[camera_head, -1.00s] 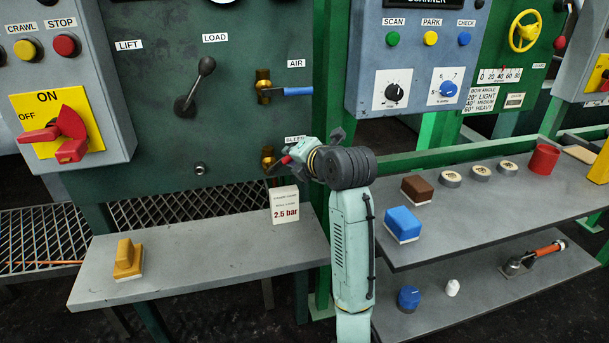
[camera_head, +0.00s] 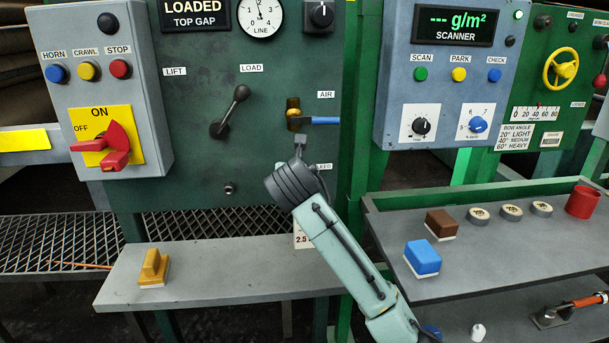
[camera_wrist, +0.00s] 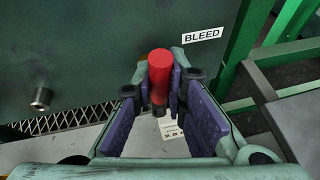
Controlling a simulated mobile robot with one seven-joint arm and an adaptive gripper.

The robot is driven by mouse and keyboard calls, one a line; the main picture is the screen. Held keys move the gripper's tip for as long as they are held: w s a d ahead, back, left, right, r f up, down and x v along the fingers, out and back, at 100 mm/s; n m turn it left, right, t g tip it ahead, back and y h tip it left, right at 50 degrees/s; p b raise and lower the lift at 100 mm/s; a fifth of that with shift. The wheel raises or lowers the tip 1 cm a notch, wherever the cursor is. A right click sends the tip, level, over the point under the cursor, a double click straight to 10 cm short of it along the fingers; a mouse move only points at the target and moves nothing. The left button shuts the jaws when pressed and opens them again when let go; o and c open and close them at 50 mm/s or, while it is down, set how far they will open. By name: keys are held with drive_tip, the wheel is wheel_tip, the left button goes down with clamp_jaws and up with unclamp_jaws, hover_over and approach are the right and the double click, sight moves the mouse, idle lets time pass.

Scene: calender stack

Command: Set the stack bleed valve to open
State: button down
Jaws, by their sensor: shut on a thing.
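The stack bleed valve's red handle (camera_wrist: 160,72) stands between my gripper's (camera_wrist: 160,92) two purple-padded fingers in the wrist view. The fingers are closed on it. The BLEED label (camera_wrist: 202,36) is just right of the handle there. In the head view my arm hides the bleed valve's body and handle, and only the end of the BLEED label (camera_head: 324,167) shows. One grey finger of my gripper (camera_head: 301,143) shows just below the air valve. Which way the bleed handle points relative to its pipe cannot be told.
The brass air valve (camera_head: 293,106) with its blue lever (camera_head: 325,121) is just above my gripper. The load lever (camera_head: 231,110) is to its left. The pressure card (camera_head: 303,238) stands below on the shelf (camera_head: 220,270), partly hidden by my arm.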

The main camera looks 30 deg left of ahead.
drive_tip(key=shift+s+a+n, duration=0.2)
drive_tip(key=shift+a+n, duration=0.05)
drive_tip(key=shift+n, duration=0.05)
idle(0.5)
drive_tip(key=c, duration=1.6)
unclamp_jaws()
drive_tip(key=shift+a, duration=0.1)
drive_tip(key=shift+s, duration=0.1)
drive_tip(key=v, duration=1.2)
drive_tip(key=shift+a+f, duration=0.1)
